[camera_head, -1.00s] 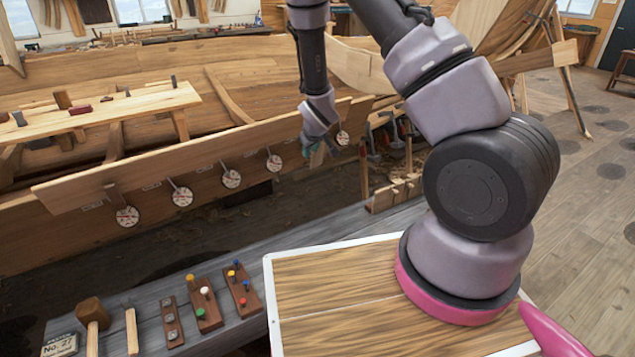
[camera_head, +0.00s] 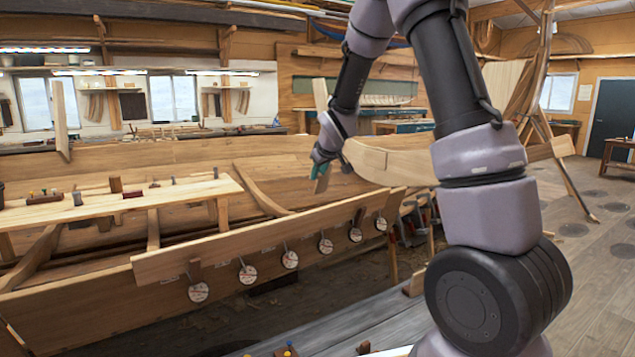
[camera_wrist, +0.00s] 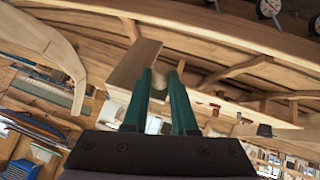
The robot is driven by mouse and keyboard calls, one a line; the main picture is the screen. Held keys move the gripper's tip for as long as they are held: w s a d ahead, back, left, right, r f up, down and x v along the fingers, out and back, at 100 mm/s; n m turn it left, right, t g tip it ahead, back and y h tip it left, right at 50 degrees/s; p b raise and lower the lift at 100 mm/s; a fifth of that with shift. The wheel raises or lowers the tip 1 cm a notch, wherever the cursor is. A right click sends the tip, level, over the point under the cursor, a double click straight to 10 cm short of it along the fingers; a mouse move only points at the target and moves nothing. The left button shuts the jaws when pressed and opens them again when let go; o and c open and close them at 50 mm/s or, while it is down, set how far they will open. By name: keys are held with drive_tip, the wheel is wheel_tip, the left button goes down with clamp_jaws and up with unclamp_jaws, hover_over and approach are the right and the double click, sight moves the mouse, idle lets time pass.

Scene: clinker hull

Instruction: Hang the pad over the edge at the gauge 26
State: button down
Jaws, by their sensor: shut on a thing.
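My gripper (camera_head: 319,172) is raised above and behind the plank edge, towards its right part. In the wrist view its green fingers (camera_wrist: 161,78) are closed on a small pale thing, probably the pad (camera_wrist: 158,90), mostly hidden between them. Several round white gauges hang in a row along the plank (camera_head: 225,252), among them the leftmost gauge (camera_head: 199,291) and the rightmost gauge (camera_head: 381,224). Their numbers are too small to read, so I cannot tell which is 26. Two gauges also show in the wrist view (camera_wrist: 268,8).
A light wooden piece (camera_wrist: 133,65) stands close beyond the fingers in the wrist view. A curved timber (camera_head: 390,163) lies right of my gripper. A staging board (camera_head: 120,200) with small tools spans the hull at left. The air above the plank is mostly free.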

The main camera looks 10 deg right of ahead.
drive_tip(key=shift+w+a+f, duration=0.3)
drive_tip(key=shift+w+f, duration=0.45)
drive_tip(key=shift+f, duration=2.25)
drive_tip(key=shift+w+a+f, duration=0.3)
drive_tip(key=shift+w+f, duration=0.5)
drive_tip(key=shift+f, duration=2.15)
drive_tip(key=shift+w+a+f, duration=0.3)
drive_tip(key=shift+w+f, duration=0.45)
drive_tip(key=shift+f, duration=2.25)
drive_tip(key=shift+f, duration=0.2)
drive_tip(key=c, duration=0.6)
unclamp_jaws()
drive_tip(key=shift+c, duration=0.2)
drive_tip(key=shift+r, duration=0.1)
drive_tip(key=v, duration=1)
drive_tip(key=shift+s+r, duration=0.2)
drive_tip(key=shift+r, duration=0.05)
